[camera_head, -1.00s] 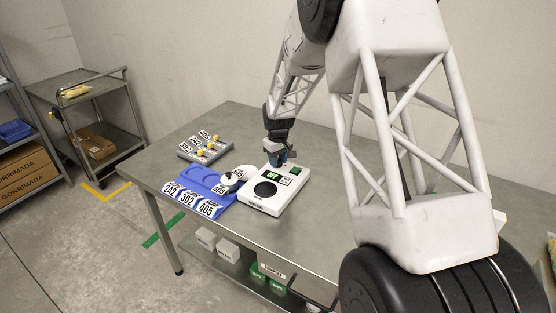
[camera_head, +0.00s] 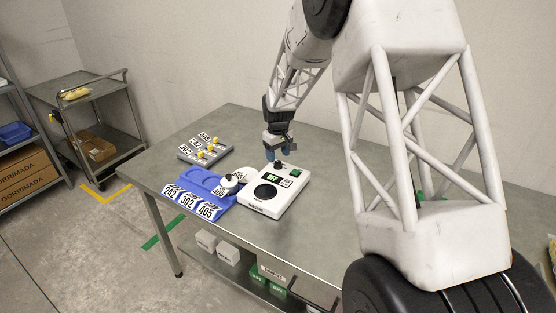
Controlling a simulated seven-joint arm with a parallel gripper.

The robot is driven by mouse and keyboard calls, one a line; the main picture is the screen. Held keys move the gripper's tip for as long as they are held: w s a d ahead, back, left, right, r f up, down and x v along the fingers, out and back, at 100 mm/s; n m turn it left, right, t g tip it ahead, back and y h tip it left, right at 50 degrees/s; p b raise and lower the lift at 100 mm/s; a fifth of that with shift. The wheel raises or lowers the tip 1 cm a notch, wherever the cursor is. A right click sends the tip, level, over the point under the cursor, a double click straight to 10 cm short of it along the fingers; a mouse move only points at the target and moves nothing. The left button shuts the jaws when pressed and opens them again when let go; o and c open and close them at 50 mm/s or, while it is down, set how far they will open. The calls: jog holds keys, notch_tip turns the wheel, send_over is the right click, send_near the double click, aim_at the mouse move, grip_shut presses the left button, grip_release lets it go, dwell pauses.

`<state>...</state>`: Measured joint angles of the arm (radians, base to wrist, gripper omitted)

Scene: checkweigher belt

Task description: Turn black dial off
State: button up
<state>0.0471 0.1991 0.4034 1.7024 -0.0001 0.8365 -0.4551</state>
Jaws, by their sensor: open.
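A white control box (camera_head: 278,204) sits on the grey table. The black dial (camera_head: 280,166) is a small knob at its far edge. A display (camera_head: 271,177) with small green characters is beside it; it seems to read "OFF". A green button (camera_head: 296,173) is to the right, and a large black disc (camera_head: 265,191) is on the near part of the box. My gripper (camera_head: 279,155) is just above the dial, pointing down, open and empty, and looks apart from it. The dial's exact pointer angle is too small to tell.
A blue tray (camera_head: 198,176) with tags 242, 302 and 405 lies left of the box, with white round pieces (camera_head: 229,182) between. A grey block (camera_head: 188,153) with yellow knobs stands behind. Table to the box's right is clear. A cart (camera_head: 88,110) stands far left.

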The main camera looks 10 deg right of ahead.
aim_at(278, 162)
jog(key=shift+r, duration=2.05)
jog(key=shift+s+r, duration=0.15)
jog(key=shift+r, duration=0.05)
jog(key=s+a+r+m, duration=0.1)
jog(key=s+r, duration=0.4)
jog(key=s, duration=0.3)
jog(key=s+r+m+t, duration=0.1)
jog(key=s+r, duration=0.4)
jog(key=s, duration=0.3)
jog(key=s+a+r, duration=0.1)
jog(key=s+r, duration=0.4)
jog(key=s, duration=0.3)
jog(key=s+a+m+t, duration=0.1)
jog(key=s+m, duration=0.1)
jog(key=s, duration=2.3)
jog(key=shift+s+a+f+m+t, duration=0.15)
jog(key=shift+s+m+t, duration=0.15)
jog(key=shift+m, duration=0.1)
